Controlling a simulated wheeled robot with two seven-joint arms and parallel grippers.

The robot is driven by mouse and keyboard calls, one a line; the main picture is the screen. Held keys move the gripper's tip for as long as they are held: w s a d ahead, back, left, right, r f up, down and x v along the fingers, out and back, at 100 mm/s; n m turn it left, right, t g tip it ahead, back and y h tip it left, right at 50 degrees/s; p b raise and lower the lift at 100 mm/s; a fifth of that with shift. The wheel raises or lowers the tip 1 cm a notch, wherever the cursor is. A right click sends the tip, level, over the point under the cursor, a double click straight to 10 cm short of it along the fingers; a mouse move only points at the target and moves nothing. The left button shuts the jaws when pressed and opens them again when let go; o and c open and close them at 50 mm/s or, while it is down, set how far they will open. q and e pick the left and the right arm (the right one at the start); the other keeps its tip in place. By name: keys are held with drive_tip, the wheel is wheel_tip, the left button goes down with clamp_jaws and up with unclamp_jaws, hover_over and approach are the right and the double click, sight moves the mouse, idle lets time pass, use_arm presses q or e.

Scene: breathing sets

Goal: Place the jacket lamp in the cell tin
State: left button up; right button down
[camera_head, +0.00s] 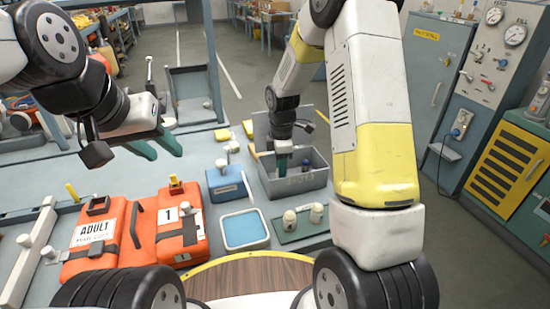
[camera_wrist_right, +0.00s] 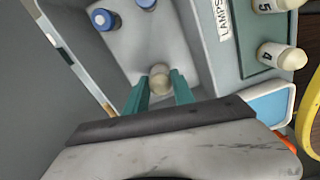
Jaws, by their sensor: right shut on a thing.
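The jacket lamp (camera_wrist_right: 160,80) is a cream dome between the green fingertips of my right gripper (camera_wrist_right: 160,92). My right gripper is shut on it and points down inside the open grey tin (camera_head: 312,185); the tin also shows in the right wrist view (camera_wrist_right: 150,48). In the head view the right gripper (camera_head: 283,168) hides the lamp. Blue-ended cells (camera_wrist_right: 102,19) stand inside the tin, apart from the lamp. I cannot tell whether the lamp touches the tin's floor. My left gripper (camera_head: 157,148) is open and empty, raised at the upper left.
Other cream lamps (camera_head: 290,220) stand on a green tray (camera_head: 302,232) in front of the tin. A blue shallow tray (camera_head: 244,230) and a blue box (camera_head: 226,184) lie left of it. Orange vest packs (camera_head: 181,225) lie further left. My right arm covers the bench's right side.

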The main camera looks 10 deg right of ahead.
drive_tip(key=shift+f, duration=0.2)
drive_tip(key=c, duration=1.1)
unclamp_jaws()
drive_tip(key=shift+o, duration=0.2)
wheel_tip(320, 180, up, 12)
drive_tip(key=s+d+r+m+t+y, duration=0.1)
drive_tip(key=s+d+r+m+t, duration=0.15)
drive_tip(key=s+r+m, duration=0.65)
drive_tip(key=s+r+m+t+y, duration=0.1)
drive_tip(key=s+r+m+t, duration=0.2)
drive_tip(key=s, duration=1.1)
drive_tip(key=shift+d+r+m+t, duration=0.25)
drive_tip(key=shift+r+m, duration=0.9)
drive_tip(key=shift+m, duration=1.55)
drive_tip(key=shift+a, duration=0.1)
drive_tip(key=shift+c, duration=0.2)
